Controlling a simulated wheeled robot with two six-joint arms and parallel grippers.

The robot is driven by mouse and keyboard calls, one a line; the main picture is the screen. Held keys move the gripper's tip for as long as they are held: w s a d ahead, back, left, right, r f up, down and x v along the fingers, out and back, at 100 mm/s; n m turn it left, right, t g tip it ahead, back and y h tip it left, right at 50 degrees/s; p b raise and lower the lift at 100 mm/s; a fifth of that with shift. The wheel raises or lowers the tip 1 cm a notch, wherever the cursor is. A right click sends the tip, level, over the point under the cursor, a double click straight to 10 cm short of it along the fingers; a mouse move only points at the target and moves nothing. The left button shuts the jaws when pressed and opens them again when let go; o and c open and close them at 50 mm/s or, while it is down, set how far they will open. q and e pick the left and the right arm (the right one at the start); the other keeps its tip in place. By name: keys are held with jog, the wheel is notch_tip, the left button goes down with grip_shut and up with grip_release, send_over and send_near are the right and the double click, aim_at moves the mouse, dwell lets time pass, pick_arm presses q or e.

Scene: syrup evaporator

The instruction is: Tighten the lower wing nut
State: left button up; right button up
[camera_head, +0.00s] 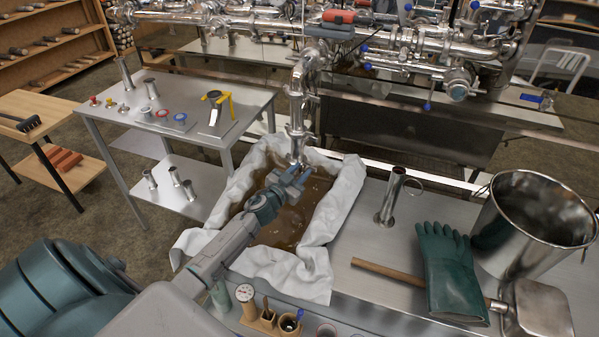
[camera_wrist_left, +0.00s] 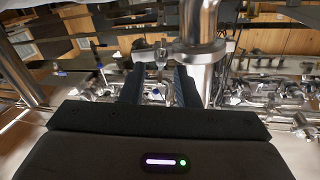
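A shiny vertical steel pipe (camera_head: 296,105) comes down from the overhead pipework, with clamps along it. Its lower end hangs over a cloth-lined pan of brown liquid. My left gripper (camera_head: 293,173) is at the pipe's lower end, above the pan. In the left wrist view the gripper (camera_wrist_left: 160,88) has its two dark fingers apart, with nothing seen held between them. A clamp (camera_wrist_left: 190,52) around the pipe is just beyond the fingers, with a small metal part, likely the lower wing nut (camera_wrist_left: 160,54), in front of the gap. Contact cannot be told. My right gripper is not in view.
The pan's white cloth (camera_head: 345,190) surrounds the liquid. A short steel tube (camera_head: 391,198), green gloves (camera_head: 449,270), a wooden-handled scoop (camera_head: 535,308) and a steel pot (camera_head: 535,225) are on the right. A side table (camera_head: 190,85) with small parts stands at left.

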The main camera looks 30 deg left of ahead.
pick_arm(q)
grip_shut()
jog(key=shift+m, duration=0.4)
jog(key=m, duration=0.6)
jog(key=shift+d+f+m, duration=0.2)
jog(key=shift+d+m, duration=0.1)
jog(key=shift+a+f+m+b, duration=0.1)
jog(key=shift+f+m+b, duration=0.4)
jog(key=shift+m, duration=3.15)
jog(key=shift+a+f+m+b, duration=0.15)
jog(key=shift+m+b, duration=0.6)
jog(key=shift+m, duration=2.85)
jog(key=shift+f+m+b, duration=0.3)
jog(key=shift+m+b, duration=0.35)
jog(key=shift+m, duration=3)
